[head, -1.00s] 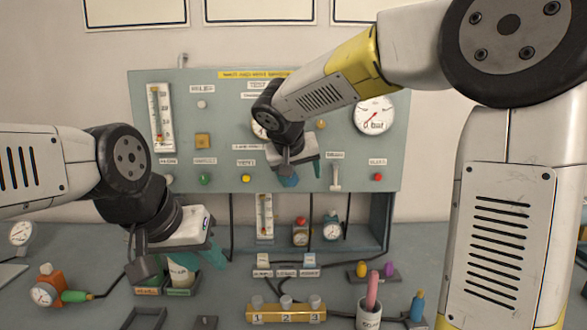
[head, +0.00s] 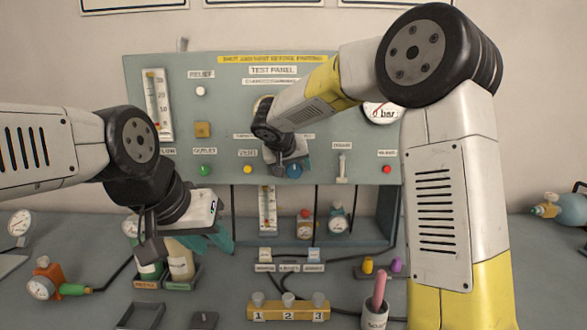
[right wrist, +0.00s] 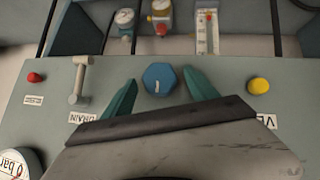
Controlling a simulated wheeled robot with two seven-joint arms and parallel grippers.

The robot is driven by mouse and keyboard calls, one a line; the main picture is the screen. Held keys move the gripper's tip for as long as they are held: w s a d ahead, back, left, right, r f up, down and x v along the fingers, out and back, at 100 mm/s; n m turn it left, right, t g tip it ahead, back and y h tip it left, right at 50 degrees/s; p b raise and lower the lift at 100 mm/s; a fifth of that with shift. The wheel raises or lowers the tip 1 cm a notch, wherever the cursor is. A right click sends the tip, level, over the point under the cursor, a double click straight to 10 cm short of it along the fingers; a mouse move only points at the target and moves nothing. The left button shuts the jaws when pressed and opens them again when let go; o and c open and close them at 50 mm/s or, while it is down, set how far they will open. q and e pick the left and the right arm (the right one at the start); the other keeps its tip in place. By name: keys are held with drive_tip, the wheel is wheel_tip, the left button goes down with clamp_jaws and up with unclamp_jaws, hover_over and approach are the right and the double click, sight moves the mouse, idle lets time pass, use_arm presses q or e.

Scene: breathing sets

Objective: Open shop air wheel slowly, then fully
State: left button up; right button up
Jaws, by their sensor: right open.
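A blue many-sided knob (head: 295,171), seemingly the shop air wheel, sits at the lower middle of the grey-green test panel (head: 225,110). It shows clearly in the right wrist view (right wrist: 160,78); I cannot read a label for it. My right gripper (right wrist: 160,82) is open, with one green finger on each side of the knob. I see gaps between the fingers and the knob. In the head view my right gripper (head: 290,165) is at the panel and partly covers the knob. My left gripper (head: 190,240) is low at the left, over the bottles; its jaw gap is unclear.
A white lever (right wrist: 79,80), a red button (right wrist: 36,77) and a yellow button (right wrist: 258,86) flank the knob. Bottles (head: 180,262) stand below my left gripper. A numbered yellow block (head: 288,312) and a cup (head: 375,317) stand in front.

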drive_tip(key=c, duration=1.4)
drive_tip(key=shift+o, duration=0.2)
drive_tip(key=shift+a, duration=0.15)
drive_tip(key=shift+a+n+h, duration=0.1)
drive_tip(key=shift+n+h, duration=0.3)
drive_tip(key=shift+h, duration=0.2)
drive_tip(key=h, duration=0.1)
drive_tip(key=n+h, duration=0.1)
drive_tip(key=h, duration=0.1)
drive_tip(key=shift+a+f+n+t, duration=0.2)
drive_tip(key=shift+a+n+t, duration=0.1)
drive_tip(key=shift+n, duration=0.1)
drive_tip(key=n+t+h, duration=0.1)
drive_tip(key=h, duration=0.1)
drive_tip(key=shift+f+n+h, duration=0.15)
drive_tip(key=shift+n+h, duration=0.15)
drive_tip(key=shift+n, duration=0.1)
drive_tip(key=shift+f+n+t+h, duration=0.15)
drive_tip(key=shift+n+t+h, duration=0.25)
drive_tip(key=shift+n+h, duration=0.4)
